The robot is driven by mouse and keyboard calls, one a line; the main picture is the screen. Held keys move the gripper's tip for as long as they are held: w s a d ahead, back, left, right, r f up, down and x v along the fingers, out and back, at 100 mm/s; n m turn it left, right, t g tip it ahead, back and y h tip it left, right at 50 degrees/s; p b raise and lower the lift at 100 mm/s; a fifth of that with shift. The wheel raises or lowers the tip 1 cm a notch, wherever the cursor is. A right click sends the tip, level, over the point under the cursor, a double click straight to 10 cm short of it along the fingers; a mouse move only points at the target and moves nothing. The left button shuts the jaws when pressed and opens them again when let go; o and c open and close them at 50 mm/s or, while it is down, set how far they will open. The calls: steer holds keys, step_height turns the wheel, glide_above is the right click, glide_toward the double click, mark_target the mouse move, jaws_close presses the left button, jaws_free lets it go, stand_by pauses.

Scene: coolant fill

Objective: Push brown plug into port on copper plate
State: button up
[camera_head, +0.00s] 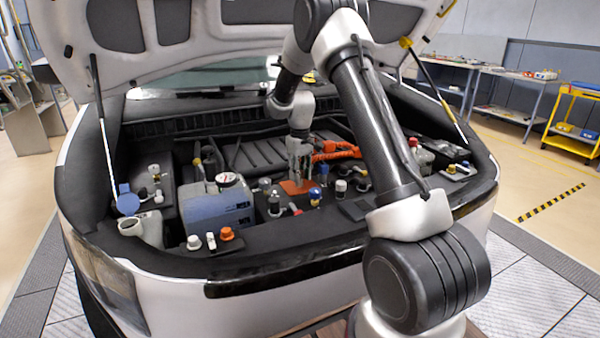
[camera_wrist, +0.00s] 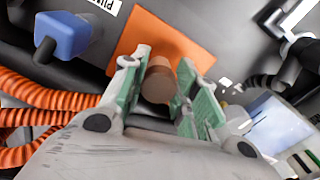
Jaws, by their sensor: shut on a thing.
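The copper plate (camera_head: 296,188) is a flat orange-copper sheet in the middle of the engine bay. In the wrist view the plate (camera_wrist: 150,32) lies beyond my fingertips. My gripper (camera_head: 298,172) points down over the plate. In the wrist view my gripper (camera_wrist: 168,75) is shut on the brown plug (camera_wrist: 157,82), which sits between the green finger pads. Another brown piece shows by the right finger; I cannot tell what it is. I cannot make out the port, nor whether the plug touches the plate. The plug is too small to pick out in the head view.
A blue connector (camera_wrist: 62,35) and orange ribbed hoses (camera_wrist: 45,100) lie left of my gripper in the wrist view. An orange hose (camera_head: 335,150) runs right of it in the head view. A blue-grey tank (camera_head: 215,208) and several small caps stand nearby. The raised hood is overhead.

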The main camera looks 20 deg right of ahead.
steer(key=shift+f, duration=0.2)
steer(key=o, duration=0.8)
steer(key=shift+r, duration=0.15)
step_height(320, 180, up, 12)
steer(key=shift+f, duration=0.1)
